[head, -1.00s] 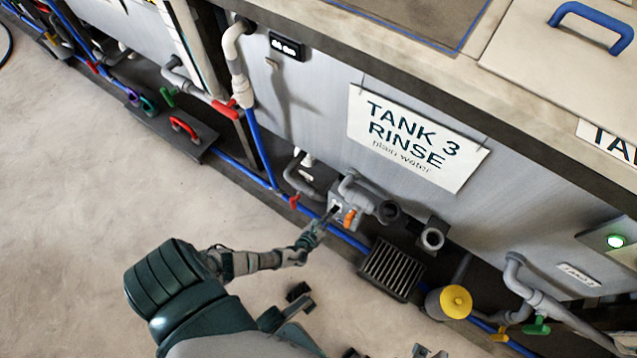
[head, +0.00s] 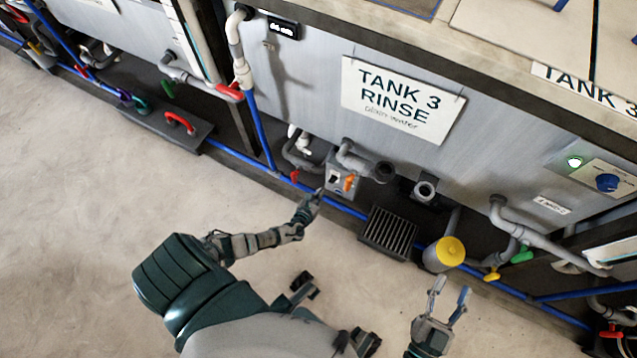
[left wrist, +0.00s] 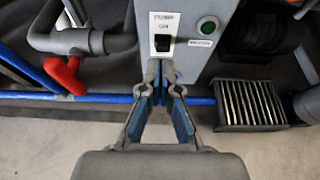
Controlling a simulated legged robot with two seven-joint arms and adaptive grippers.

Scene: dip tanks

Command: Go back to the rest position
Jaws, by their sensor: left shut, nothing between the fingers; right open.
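My left gripper (head: 317,197) is shut and empty. A green button (left wrist: 208,26) sits beside the switch. My right gripper (head: 450,298) is open and empty above the floor, in the lower right of the head view.
A floor grate (head: 388,233) and a yellow-topped canister (head: 444,254) stand right of the box. A blue pipe (head: 250,160) runs along the tank's foot. A red valve handle (left wrist: 66,74) is left of the box. The pale floor (head: 80,220) at left is clear.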

